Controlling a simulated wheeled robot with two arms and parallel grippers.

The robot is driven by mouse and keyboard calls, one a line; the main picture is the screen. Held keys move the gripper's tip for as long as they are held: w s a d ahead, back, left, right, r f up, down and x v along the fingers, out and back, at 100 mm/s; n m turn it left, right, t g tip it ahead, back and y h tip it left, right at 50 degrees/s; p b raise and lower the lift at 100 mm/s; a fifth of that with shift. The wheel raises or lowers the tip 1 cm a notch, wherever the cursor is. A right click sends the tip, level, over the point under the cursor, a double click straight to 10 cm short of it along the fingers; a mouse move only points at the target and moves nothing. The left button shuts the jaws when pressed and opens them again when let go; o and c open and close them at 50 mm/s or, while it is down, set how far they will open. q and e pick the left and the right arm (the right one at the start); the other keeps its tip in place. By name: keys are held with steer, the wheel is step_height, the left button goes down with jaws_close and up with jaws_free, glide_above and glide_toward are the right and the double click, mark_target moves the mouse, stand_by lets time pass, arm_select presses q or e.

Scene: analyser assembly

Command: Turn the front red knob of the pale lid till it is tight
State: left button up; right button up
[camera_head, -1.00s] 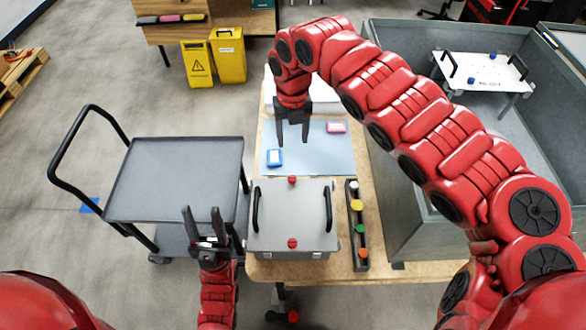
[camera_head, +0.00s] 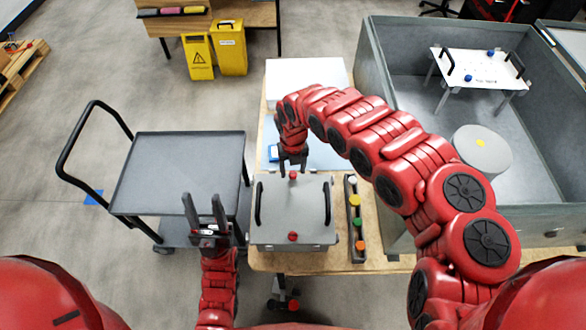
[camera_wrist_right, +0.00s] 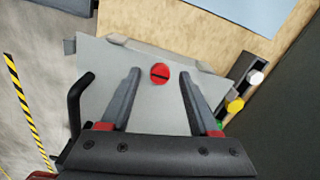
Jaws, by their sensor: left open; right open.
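The pale grey lid (camera_head: 275,215) lies on the wooden table with a black handle on each side. Its front red knob (camera_head: 292,237) is in plain view near the front edge, with no gripper at it. The back red knob (camera_head: 293,175) is near the far edge, just below my right gripper (camera_head: 293,167). In the right wrist view, that slotted knob (camera_wrist_right: 160,74) appears between the open fingers of my right gripper (camera_wrist_right: 160,78); contact is not visible. My left gripper (camera_head: 202,198) is open and empty, left of the lid, fingers pointing up.
A dark rack (camera_head: 355,220) with coloured caps stands right of the lid. A blue mat (camera_head: 325,155) and a white box (camera_head: 305,78) lie behind. A grey cart (camera_head: 180,170) is at left, a large grey bin (camera_head: 400,120) at right.

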steer(key=shift+f, duration=0.55)
jaws_close()
